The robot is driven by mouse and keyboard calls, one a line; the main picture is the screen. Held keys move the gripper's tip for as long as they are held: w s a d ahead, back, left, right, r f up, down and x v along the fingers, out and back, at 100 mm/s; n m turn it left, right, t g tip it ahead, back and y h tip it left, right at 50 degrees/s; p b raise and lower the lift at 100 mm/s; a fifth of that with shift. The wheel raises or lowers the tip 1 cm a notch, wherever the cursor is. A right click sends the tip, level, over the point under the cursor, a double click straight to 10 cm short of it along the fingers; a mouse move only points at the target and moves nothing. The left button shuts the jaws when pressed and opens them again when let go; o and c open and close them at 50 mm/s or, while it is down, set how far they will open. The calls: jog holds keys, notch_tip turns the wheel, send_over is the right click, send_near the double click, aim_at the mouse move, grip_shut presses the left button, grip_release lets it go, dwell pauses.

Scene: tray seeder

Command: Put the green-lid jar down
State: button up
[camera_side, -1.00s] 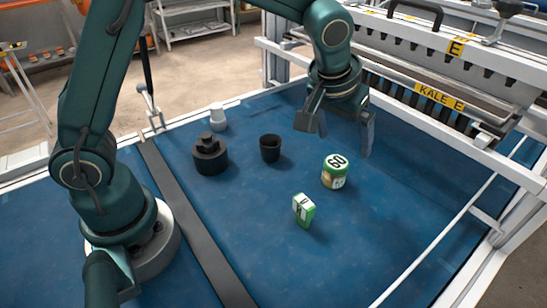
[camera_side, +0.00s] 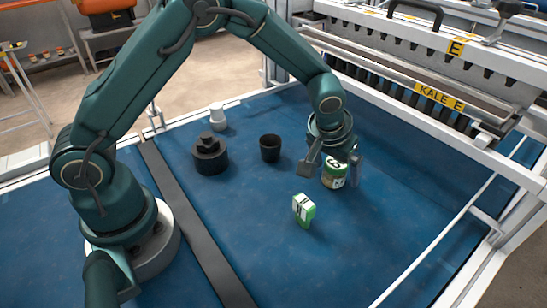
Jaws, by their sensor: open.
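The green-lid jar (camera_side: 335,176) stands upright on the blue work surface (camera_side: 270,220), right of the middle. Its lid is partly covered by my gripper. My gripper (camera_side: 331,172) is open, pointing down, low over the jar. One finger is at the jar's left and the other at its right. I cannot tell whether either finger touches the jar.
A green and white packet (camera_side: 303,210) stands in front of the jar. A black cup (camera_side: 270,148), a stepped black weight (camera_side: 210,154) and a small white bottle (camera_side: 218,117) stand to the left. The seeder frame (camera_side: 430,90) borders the back right. The front right surface is clear.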

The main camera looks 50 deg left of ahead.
grip_shut()
jog(key=shift+r, duration=0.1)
